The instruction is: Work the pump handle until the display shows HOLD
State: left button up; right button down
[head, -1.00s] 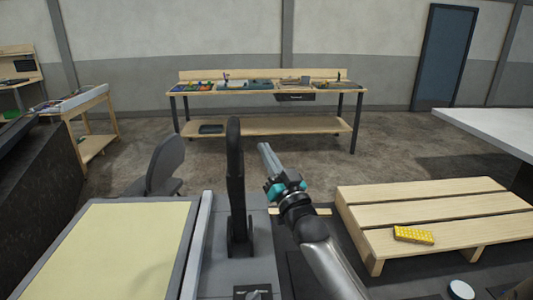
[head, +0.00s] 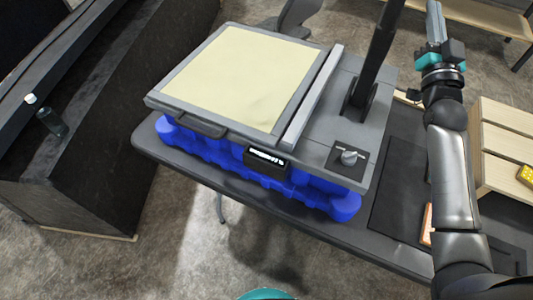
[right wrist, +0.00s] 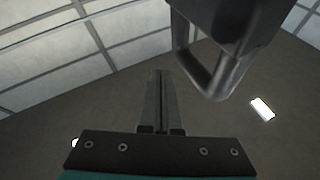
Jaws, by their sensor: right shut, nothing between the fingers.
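The pump handle (head: 378,55) is a dark lever standing nearly upright from a slot in the grey console (head: 318,152); its top is cut off in the head view. In the right wrist view a dark looped grip (right wrist: 212,80), apparently the handle's top, hangs close beyond my fingers. The display (head: 267,161) on the console's front shows small white characters that I cannot read. My right gripper (head: 434,8) is shut and empty, to the right of the handle and apart from it; its closed fingers show in the right wrist view (right wrist: 158,76). My left gripper is not in view.
A cream panel (head: 240,80) and a knob (head: 348,157) sit on the console. Blue supports (head: 225,158) lie under it on the dark table (head: 190,172).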

dwell(0.4)
jog(key=s+a+f+t+h+b, duration=0.3)
jog(key=s+a+f+h+b, duration=0.2)
jog(key=s+a+f, duration=0.3)
jog(key=s+a, duration=0.4)
jog(key=shift+s+a, duration=0.3)
jog(key=shift+a, duration=0.1)
jog(key=shift+r, duration=0.1)
jog(key=p, duration=0.2)
send_near(399, 1)
notch_tip(399, 1, up, 4)
jog(key=shift+w+d, duration=0.25)
jog(key=shift+w, duration=0.4)
jog(key=shift+w+d, duration=0.2)
jog(key=shift+w, duration=0.5)
jog(key=shift+w+d, duration=0.25)
jog(key=shift+w, duration=0.4)
